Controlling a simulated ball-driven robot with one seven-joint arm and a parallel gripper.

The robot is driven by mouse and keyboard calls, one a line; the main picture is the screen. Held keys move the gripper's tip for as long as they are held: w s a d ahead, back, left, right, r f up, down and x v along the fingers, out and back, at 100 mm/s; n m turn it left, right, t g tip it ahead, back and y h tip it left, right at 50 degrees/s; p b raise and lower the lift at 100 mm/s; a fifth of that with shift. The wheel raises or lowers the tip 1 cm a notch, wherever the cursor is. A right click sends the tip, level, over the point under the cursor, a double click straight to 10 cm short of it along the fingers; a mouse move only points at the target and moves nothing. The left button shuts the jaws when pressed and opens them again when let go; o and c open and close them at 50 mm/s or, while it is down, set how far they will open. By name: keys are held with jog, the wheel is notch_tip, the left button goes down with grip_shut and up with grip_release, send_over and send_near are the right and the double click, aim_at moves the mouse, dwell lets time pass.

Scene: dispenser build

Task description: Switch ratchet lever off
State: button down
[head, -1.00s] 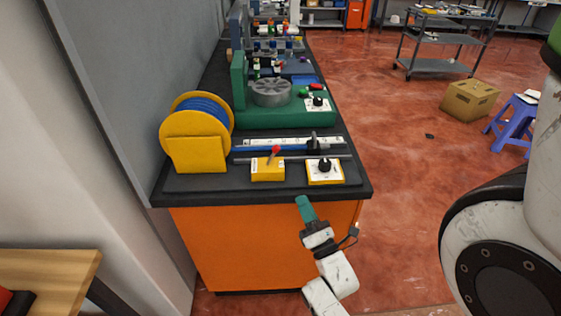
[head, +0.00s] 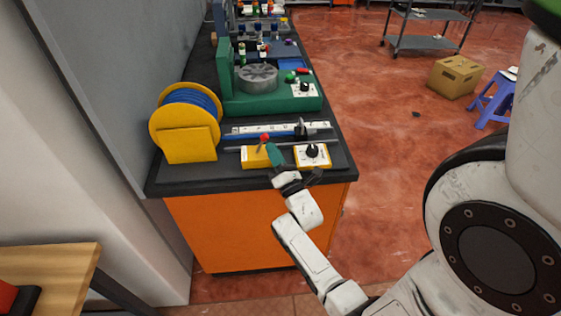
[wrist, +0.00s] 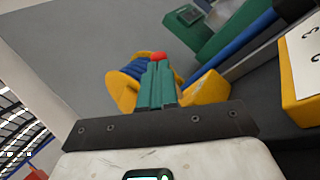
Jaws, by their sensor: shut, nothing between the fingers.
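The ratchet lever is a small red-tipped lever (head: 264,138) on a yellow block (head: 254,158) at the front of the bench. My gripper (head: 273,153) has green fingers, shut and empty, just right of the lever in the head view. In the wrist view the shut fingers (wrist: 157,84) point at the red tip (wrist: 158,56), which shows just beyond their ends. The yellow block (wrist: 206,90) shows to the right of the fingers. The lever's shaft is hidden behind the fingers there, and I cannot tell whether they touch it.
A yellow spool with blue line (head: 188,125) stands left of the block. A yellow box with a black knob (head: 312,155) sits close on the right. Behind are a rail with a ruler (head: 270,130) and a green machine (head: 270,100). A grey wall bounds the left.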

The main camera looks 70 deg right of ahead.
jog(key=shift+w+d+r, duration=0.2)
jog(key=shift+w+d, duration=0.2)
